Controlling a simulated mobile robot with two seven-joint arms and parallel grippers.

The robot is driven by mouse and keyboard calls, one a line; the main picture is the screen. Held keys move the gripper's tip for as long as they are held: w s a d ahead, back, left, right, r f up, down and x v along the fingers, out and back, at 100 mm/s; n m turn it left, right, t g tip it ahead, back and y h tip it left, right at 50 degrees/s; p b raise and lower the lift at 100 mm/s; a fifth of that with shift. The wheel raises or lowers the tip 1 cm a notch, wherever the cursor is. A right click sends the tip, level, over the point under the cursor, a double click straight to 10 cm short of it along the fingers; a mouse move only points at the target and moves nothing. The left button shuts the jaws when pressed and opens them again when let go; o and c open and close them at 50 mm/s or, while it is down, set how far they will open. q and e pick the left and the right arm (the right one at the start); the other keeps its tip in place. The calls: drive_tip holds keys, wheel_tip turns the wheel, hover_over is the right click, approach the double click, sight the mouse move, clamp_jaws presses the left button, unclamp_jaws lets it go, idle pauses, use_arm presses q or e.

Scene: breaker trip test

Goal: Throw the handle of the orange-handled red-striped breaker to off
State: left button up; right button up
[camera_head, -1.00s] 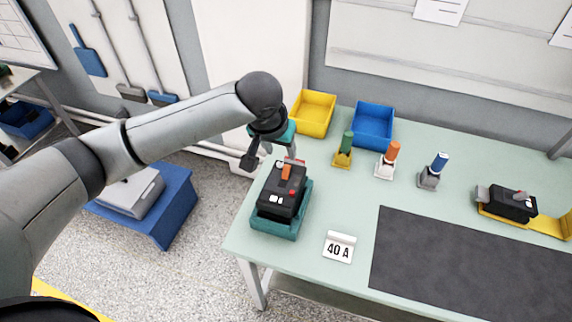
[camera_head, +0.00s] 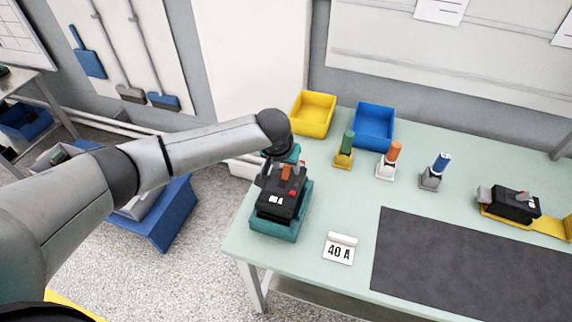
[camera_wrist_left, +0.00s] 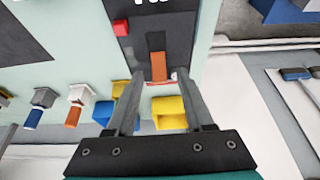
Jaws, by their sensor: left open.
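The orange-handled breaker (camera_head: 279,202) is a black block seated in a teal base (camera_head: 275,229) at the table's left end. Its orange handle (camera_head: 286,171) stands near the far end, with a red button beside it. A small red patch shows by the handle; I cannot tell if it is the stripe. My left gripper (camera_head: 280,165) is low over the breaker's far end. In the left wrist view, the open left gripper (camera_wrist_left: 158,74) has one finger on each side of the orange handle (camera_wrist_left: 157,65), with gaps visible. My right gripper is not in view.
A "40 A" sign (camera_head: 339,248) stands right of the breaker. Yellow (camera_head: 313,112) and blue (camera_head: 374,124) bins are behind. Green, orange and blue-topped pieces stand mid-table. Another black breaker (camera_head: 515,204) sits on a yellow base at right. A dark mat (camera_head: 470,265) lies in front.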

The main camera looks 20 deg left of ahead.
use_arm(q)
clamp_jaws()
idle(0.3)
idle(0.4)
